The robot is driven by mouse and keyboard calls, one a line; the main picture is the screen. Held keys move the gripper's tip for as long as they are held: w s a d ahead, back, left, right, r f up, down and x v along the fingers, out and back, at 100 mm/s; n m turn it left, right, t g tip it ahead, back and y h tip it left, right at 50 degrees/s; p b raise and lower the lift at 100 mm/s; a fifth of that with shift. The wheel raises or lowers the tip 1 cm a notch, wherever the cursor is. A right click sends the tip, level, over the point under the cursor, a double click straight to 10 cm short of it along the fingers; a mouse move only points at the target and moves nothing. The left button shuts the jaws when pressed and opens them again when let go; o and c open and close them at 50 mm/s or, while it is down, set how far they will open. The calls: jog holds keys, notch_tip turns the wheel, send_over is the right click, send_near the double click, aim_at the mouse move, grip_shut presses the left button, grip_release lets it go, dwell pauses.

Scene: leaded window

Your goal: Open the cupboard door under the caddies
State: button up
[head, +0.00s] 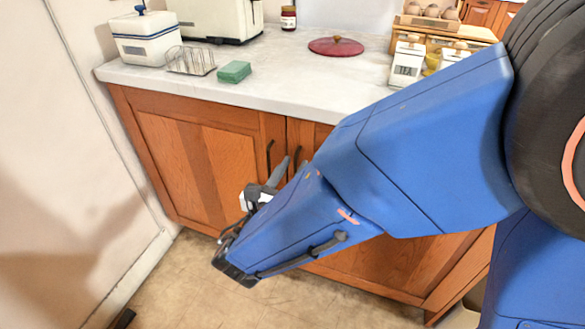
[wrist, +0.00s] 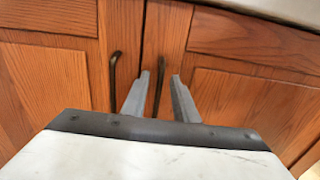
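Two white caddies stand on the counter at the right in the head view, one lettered TEA (head: 406,66) and one beside it (head: 453,57). Below them is the right wooden cupboard door (head: 385,265), largely hidden behind my arm; it also shows in the wrist view (wrist: 240,100). It looks closed. I cannot tell whether the fingertips reach past the handle.
The left cupboard door (head: 195,160) is closed, with its own dark handle (wrist: 114,76) just left of my fingers. The counter (head: 290,75) overhangs above. A wall (head: 45,170) bounds the left side.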

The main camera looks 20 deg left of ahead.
jog(key=shift+c, duration=0.7)
grip_shut()
dwell(0.6)
